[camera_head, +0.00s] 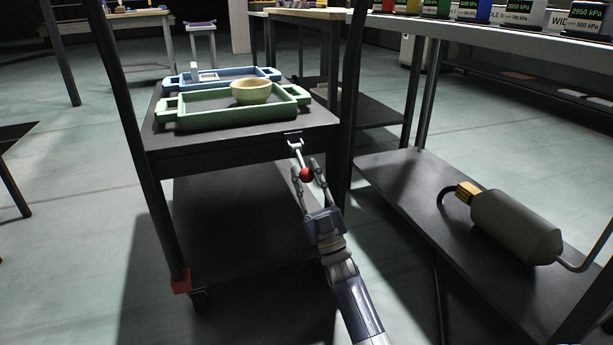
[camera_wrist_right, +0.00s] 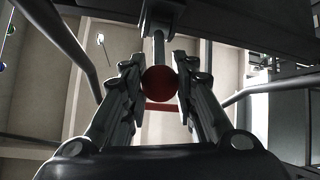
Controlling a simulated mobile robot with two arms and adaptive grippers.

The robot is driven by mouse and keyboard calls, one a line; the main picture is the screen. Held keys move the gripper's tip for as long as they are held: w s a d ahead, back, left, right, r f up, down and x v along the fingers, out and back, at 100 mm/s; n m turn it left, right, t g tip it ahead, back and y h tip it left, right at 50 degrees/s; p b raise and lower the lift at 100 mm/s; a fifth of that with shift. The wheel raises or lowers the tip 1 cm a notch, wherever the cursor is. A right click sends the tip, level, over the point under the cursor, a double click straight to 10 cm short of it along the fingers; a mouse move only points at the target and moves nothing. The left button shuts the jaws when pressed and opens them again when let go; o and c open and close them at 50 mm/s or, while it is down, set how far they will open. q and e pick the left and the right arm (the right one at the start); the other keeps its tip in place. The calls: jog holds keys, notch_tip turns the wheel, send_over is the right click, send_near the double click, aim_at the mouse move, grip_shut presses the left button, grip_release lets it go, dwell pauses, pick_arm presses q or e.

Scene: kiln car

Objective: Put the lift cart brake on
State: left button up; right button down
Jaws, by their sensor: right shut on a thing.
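The lift cart (camera_head: 165,153) is a dark cart with a top deck and a lower shelf, standing in the middle of the head view. Its brake lever (camera_head: 297,152) is a pale metal rod with a red ball knob (camera_head: 307,174), mounted at the deck's front edge and slanting down toward me. My right gripper (camera_head: 309,177) has its fingers on both sides of the red knob and is shut on it. The right wrist view shows the knob (camera_wrist_right: 160,84) between the two fingers, with the rod (camera_wrist_right: 159,48) beyond it. My left gripper is not in view.
A green tray (camera_head: 210,122) holding a yellow bowl (camera_head: 251,92) and a blue tray (camera_head: 262,72) sit on the cart deck. A dark shelf (camera_head: 400,178) with a grey canister (camera_head: 515,228) stands close on the right. Open floor lies left of the cart.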

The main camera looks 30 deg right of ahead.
aim_at(306, 169)
jog(key=c, duration=1.2)
grip_release()
jog(key=shift+f+h, duration=0.15)
jog(key=shift+h, duration=0.15)
jog(key=shift+c, duration=0.2)
jog(key=shift+r, duration=0.2)
notch_tip(306, 169, up, 10)
jog(key=shift+f, duration=0.15)
